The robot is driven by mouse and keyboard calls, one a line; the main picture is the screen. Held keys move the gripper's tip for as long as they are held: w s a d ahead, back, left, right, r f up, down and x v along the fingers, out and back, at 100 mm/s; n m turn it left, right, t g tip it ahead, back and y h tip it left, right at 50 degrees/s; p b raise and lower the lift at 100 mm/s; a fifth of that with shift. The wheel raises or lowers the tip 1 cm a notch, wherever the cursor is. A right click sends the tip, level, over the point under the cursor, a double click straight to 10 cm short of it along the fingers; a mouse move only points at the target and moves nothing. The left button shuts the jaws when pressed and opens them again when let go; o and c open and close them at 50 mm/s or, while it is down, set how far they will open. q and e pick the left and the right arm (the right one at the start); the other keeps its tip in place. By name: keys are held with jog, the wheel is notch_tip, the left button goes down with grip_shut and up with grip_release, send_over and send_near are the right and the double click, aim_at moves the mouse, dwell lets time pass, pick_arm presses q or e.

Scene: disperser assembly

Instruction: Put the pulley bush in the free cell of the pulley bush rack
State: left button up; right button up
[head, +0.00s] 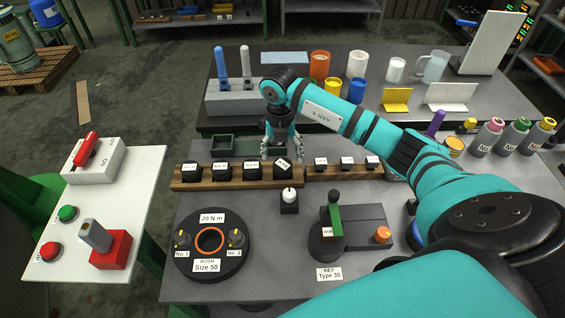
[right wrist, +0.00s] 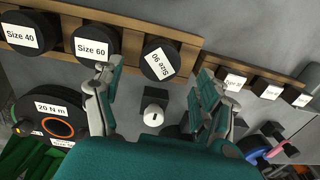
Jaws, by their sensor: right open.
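The pulley bush rack (head: 236,184) is a wooden strip holding a row of black pulley bushes with white labels. The bush at its right end (head: 283,170) has a turned label, which reads Size 90 in the right wrist view (right wrist: 160,58). It appears to sit in the end cell, but I cannot tell how fully it is seated. No empty cell shows clearly. My right gripper (head: 283,152) is open just above and behind this bush. In the right wrist view its fingers (right wrist: 155,85) are spread wide with nothing between the tips. My left gripper is out of view.
Smaller labelled parts stand in a rack (head: 345,173) to the right. In front are a black-and-white knob (head: 289,196), a round fixture (head: 211,268) with an orange ring, and a key fixture (head: 328,246). Cups and bottles stand behind and right.

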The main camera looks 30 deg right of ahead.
aim_at(281, 164)
notch_tip(281, 164, up, 8)
jog(key=b, duration=0.1)
jog(key=shift+b, duration=0.3)
jog(key=shift+a+f, duration=0.1)
jog(key=shift+f, duration=0.05)
